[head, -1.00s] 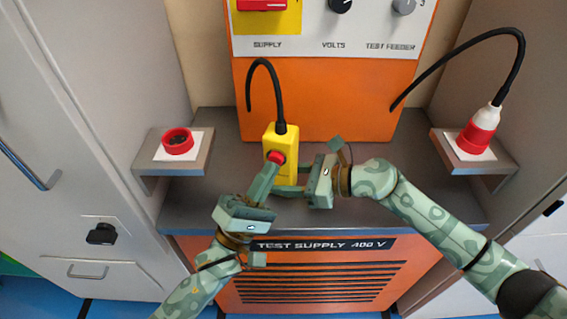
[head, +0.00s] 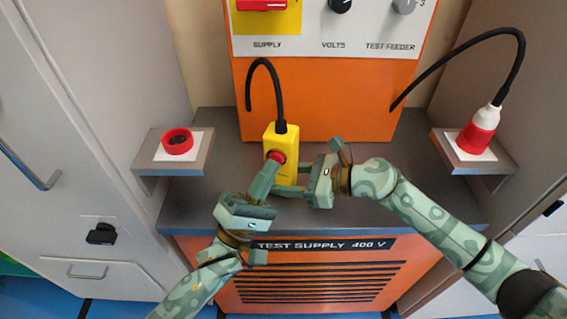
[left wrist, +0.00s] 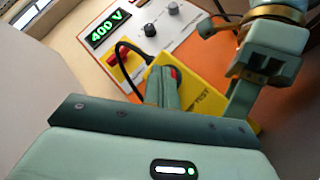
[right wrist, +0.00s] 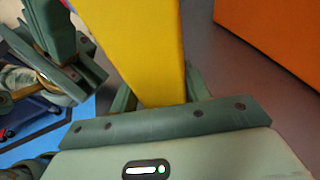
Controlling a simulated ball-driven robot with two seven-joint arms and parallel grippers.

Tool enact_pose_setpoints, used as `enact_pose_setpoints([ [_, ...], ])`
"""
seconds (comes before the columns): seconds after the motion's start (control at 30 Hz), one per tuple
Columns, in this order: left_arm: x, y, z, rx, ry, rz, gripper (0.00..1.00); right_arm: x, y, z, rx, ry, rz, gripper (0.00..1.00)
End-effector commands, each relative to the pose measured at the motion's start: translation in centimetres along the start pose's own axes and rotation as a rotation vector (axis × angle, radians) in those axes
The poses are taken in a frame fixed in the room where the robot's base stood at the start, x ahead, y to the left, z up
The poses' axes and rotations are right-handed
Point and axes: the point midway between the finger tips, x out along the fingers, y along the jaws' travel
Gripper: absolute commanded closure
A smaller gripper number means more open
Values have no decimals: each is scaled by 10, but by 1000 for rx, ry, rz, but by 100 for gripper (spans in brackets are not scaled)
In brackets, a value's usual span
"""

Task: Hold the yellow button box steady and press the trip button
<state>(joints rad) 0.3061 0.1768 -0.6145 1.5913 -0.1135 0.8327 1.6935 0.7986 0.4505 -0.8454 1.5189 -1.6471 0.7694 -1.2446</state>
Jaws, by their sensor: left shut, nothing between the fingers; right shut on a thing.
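The yellow button box (head: 286,145) stands upright on the grey shelf of the orange test supply, with a black cable from its top. It also shows in the left wrist view (left wrist: 198,100) and the right wrist view (right wrist: 137,45). Its red trip button (head: 277,156) is on the front face. My right gripper (head: 288,188) is shut on the lower part of the box from the right. My left gripper (head: 268,172) is shut and empty, its fingertips at the red button. The fingers partly cover the button, so I cannot tell whether it is pressed in.
A red socket (head: 178,141) sits on the left side bracket. A red and white plug (head: 480,132) with a black cable stands on the right bracket. Grey cabinets flank both sides.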

Motion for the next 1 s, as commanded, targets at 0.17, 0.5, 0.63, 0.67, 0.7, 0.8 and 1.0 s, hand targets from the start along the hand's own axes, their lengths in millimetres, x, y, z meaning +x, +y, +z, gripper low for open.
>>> enact_pose_setpoints([
  [0.17, -3, 3, 2, 0, 0, -1, 100, 0, 1, 0, 0, -1, 2, 66],
  [0.5, -14, 9, 9, 0, 0, -2, 100, 0, 0, 0, 0, -1, 0, 66],
  [0.63, -24, 17, 17, -1, 0, -2, 100, 0, 0, 0, 0, 0, 0, 66],
  [0.67, -27, 19, 19, -1, 0, -2, 100, 0, 0, 0, 0, 0, 0, 66],
  [0.7, -31, 22, 22, 0, -1, -2, 100, 0, 0, 0, 0, 0, 0, 66],
  [0.8, -38, 27, 28, -2, 0, -2, 100, 0, 0, 0, 0, -1, 0, 66],
  [1.0, -45, 33, 33, -1, 0, -1, 100, 0, 0, 0, 0, -1, 0, 66],
])
